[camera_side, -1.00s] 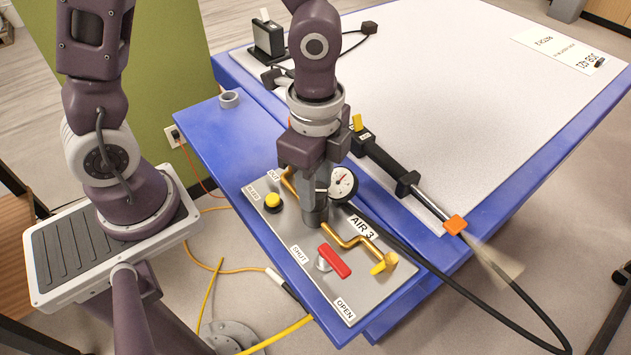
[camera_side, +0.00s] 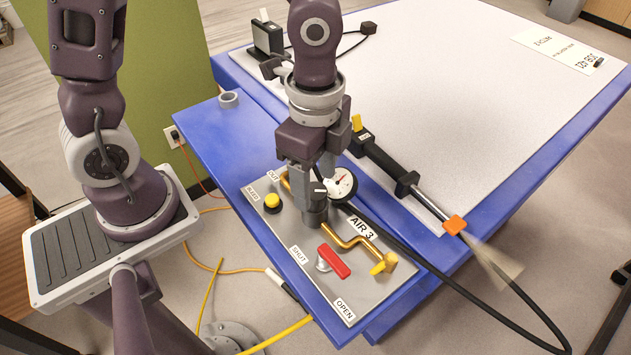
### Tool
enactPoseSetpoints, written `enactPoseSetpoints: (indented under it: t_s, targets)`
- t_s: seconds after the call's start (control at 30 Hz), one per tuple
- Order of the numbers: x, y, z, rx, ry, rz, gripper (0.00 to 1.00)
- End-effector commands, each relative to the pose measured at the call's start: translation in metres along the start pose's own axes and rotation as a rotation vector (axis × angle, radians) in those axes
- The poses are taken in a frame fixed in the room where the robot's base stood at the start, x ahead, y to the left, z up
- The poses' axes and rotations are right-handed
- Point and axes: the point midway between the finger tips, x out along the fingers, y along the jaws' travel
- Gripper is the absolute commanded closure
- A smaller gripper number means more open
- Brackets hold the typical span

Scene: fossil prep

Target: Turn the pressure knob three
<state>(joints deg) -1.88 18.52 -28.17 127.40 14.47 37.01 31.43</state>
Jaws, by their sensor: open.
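The dark grey pressure knob (camera_side: 315,211) stands upright on the grey panel, left of the label "AIR 3" (camera_side: 361,227). A pale mark shows near its top. My gripper (camera_side: 315,185) points down at the knob and is open. One finger is on the left of the knob's top and the other is behind it to the right. I cannot tell whether either finger touches it. The round white gauge (camera_side: 341,184) sits just right of the gripper, its left edge partly hidden. Its needle is visible, but its reading is too small to tell.
The panel (camera_side: 374,291) also carries a yellow button (camera_side: 272,202), a red lever (camera_side: 333,261) between SHUT and OPEN, and a brass pipe (camera_side: 350,241). A black hose (camera_side: 430,273) and an air tool (camera_side: 385,170) lie to the right.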

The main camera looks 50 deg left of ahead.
Motion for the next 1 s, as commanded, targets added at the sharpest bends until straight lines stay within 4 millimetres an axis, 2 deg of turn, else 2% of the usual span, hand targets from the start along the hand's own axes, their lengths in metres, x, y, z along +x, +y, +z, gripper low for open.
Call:
enactPoseSetpoints:
  t_s: [0.1, 0.23, 0.33, 0.57, 0.67, 0.77, 0.8, 0.9, 1.0]
  targets:
    - [-0.027, -0.002, 0.0, -0.003, 0.004, -0.007, 0.42]
    - [-0.048, -0.001, 0.0, -0.002, 0.003, -0.006, 0.42]
    - [-0.055, 0.0, 0.0, -0.001, 0.002, -0.002, 0.42]
    - [-0.056, 0.0, 0.0, 0.0, 0.002, 0.0, 0.42]
    - [-0.063, 0.0, 0.007, -0.05, -0.001, -0.031, 0.42]
    - [-0.087, 0.001, 0.036, -0.275, 0.017, -0.14, 0.42]
    - [-0.1, 0.005, 0.051, -0.403, 0.044, -0.191, 0.42]
    - [-0.124, 0.02, 0.085, -0.718, 0.157, -0.278, 0.42]
    - [-0.137, 0.037, 0.107, -0.963, 0.293, -0.306, 0.42]
